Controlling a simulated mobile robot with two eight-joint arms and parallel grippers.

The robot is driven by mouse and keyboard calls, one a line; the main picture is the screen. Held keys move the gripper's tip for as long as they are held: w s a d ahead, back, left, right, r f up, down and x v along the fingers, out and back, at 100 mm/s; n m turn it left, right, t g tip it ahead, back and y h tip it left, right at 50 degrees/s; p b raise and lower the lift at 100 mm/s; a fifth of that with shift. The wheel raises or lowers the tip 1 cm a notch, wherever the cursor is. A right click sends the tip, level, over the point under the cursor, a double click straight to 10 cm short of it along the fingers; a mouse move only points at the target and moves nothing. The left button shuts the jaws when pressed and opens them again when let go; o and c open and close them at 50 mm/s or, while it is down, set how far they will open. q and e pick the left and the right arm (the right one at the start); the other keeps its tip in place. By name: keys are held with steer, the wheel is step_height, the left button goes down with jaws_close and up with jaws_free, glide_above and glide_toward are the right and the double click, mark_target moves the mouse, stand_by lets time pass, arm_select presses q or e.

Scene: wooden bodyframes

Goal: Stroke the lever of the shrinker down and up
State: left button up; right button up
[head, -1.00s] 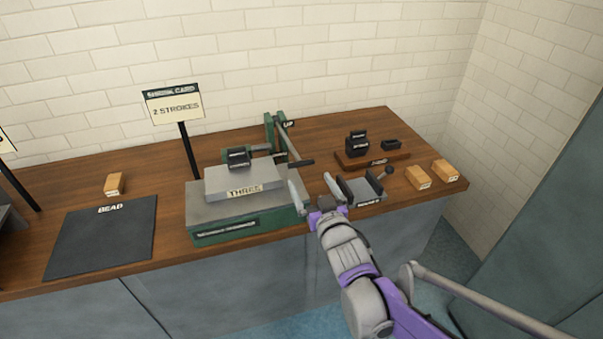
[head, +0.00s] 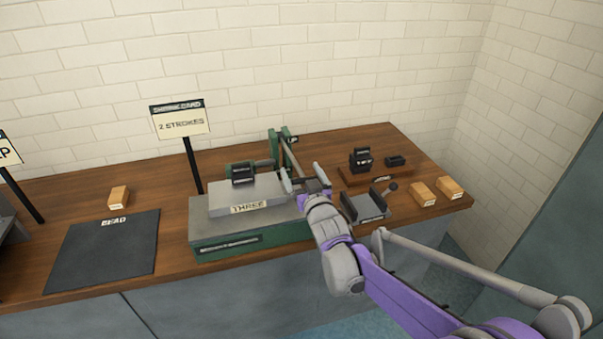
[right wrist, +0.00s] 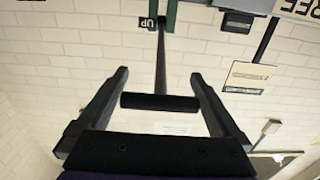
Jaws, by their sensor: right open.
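The shrinker (head: 210,245) is a green and grey machine on the wooden bench, with a grey block marked THREE on top. Its lever (head: 289,155) rises to a green post with an UP label at the back right. My right gripper (head: 302,175) is open at the lever's near end. My left gripper is not in view.
A card reading 2 STROKES (head: 181,121) stands behind the shrinker. A dark BEAD mat (head: 105,250) lies at left with a wooden block (head: 119,197) behind it. A small grey tool (head: 364,208) and two wooden blocks (head: 423,194) are at right.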

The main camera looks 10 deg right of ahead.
jaws_close()
stand_by(0.4)
steer(key=shift+r, duration=0.1)
steer(key=r+p, duration=0.1)
steer(key=r, duration=0.1)
steer(key=w+r+p, duration=0.1)
steer(key=r+p, duration=0.1)
steer(key=r, duration=0.1)
steer(key=w+r+p, duration=0.1)
steer(key=r, duration=0.2)
steer(key=shift+w+p, duration=0.1)
steer(key=shift+p, duration=0.3)
arm_select(q)
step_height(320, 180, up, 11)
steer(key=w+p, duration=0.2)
steer(key=p, duration=0.2)
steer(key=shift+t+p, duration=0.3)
arm_select(e)
steer(key=w+r, duration=0.6)
steer(key=r, duration=0.2)
steer(key=shift+w+a+r, duration=0.15)
steer(key=shift+w+r, duration=0.05)
steer(key=shift+w, duration=0.1)
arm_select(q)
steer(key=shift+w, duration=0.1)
